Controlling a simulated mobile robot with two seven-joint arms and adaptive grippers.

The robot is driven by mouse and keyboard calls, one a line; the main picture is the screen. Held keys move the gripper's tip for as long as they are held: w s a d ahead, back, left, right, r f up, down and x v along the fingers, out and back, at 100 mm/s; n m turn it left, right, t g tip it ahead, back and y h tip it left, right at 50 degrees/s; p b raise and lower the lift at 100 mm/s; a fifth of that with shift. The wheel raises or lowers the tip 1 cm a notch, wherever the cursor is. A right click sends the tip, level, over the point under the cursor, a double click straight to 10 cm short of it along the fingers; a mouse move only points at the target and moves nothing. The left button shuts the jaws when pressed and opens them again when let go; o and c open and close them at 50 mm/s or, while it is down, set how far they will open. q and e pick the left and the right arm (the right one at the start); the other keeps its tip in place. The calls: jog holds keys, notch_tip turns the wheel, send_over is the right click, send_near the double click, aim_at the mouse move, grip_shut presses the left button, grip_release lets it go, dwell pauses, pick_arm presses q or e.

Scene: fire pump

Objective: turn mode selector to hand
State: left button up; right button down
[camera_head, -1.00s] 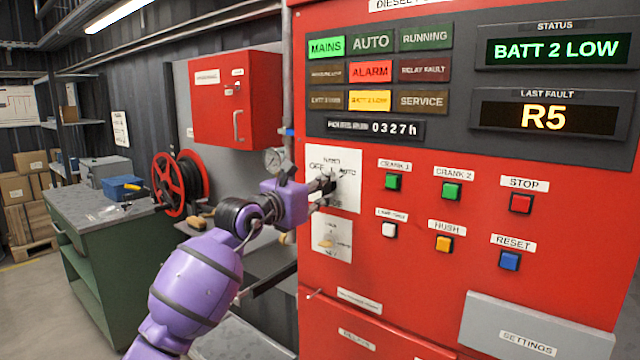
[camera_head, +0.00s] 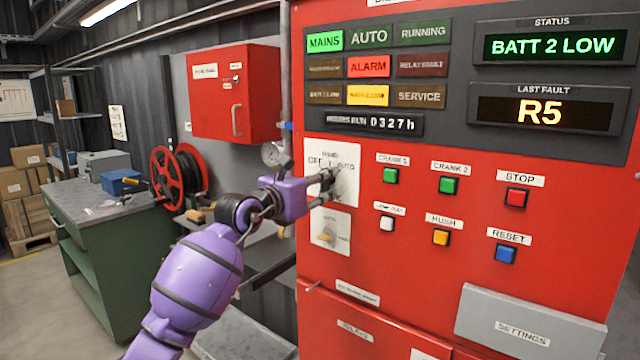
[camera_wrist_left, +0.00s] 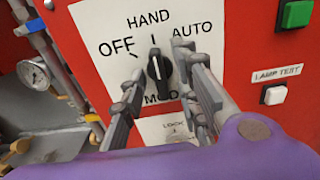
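The mode selector (camera_wrist_left: 158,70) is a black knob with a white pointer line on a white plate (camera_wrist_left: 92,22) lettered OFF, HAND and AUTO. In the left wrist view its line points up, close to the HAND mark. My left gripper (camera_wrist_left: 160,90) has its two fingers on either side of the knob, with a gap visible on each side near the fingertips. In the head view the left gripper (camera_head: 325,183) is at the plate and hides most of the knob. My right gripper is not in view.
To the right on the red panel are the buttons CRANK 1 (camera_head: 391,175), CRANK 2 (camera_head: 448,185) and STOP (camera_head: 516,197). A lock switch (camera_head: 326,237) sits below the selector. A pressure gauge (camera_head: 271,154) is just left of the panel edge.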

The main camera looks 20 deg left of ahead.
pick_arm(q)
jog(key=v, duration=1.2)
jog(key=shift+r, duration=0.1)
